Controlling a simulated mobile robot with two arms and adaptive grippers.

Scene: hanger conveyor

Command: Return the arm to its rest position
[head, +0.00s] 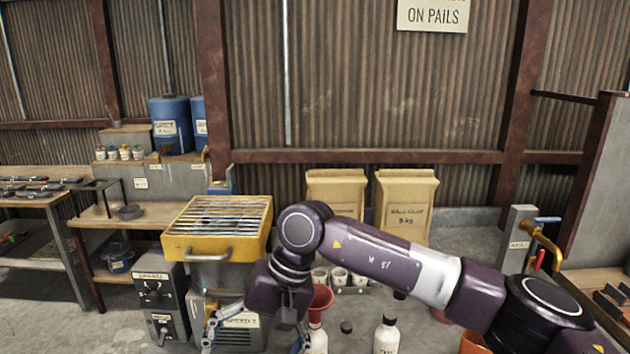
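My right arm (385,258) comes in from the right, dark purple with a white band, and stretches across the front of the view. Its wrist bends downward at the left end. My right gripper (256,340) points down at the bottom edge, with its two fingers spread wide and nothing visible between them. It hangs in front of the grey machine with the "SPEED" label (241,321). The fingertips are partly cut off by the bottom edge. My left gripper is not in view.
A yellow grated box (190,250) stands just left of the wrist. A red funnel (320,300) on a white bottle (317,342) is close to the right finger. Another white bottle (386,337) is below the forearm. Two paper sacks (405,205) stand behind. A tap post (518,240) is at right.

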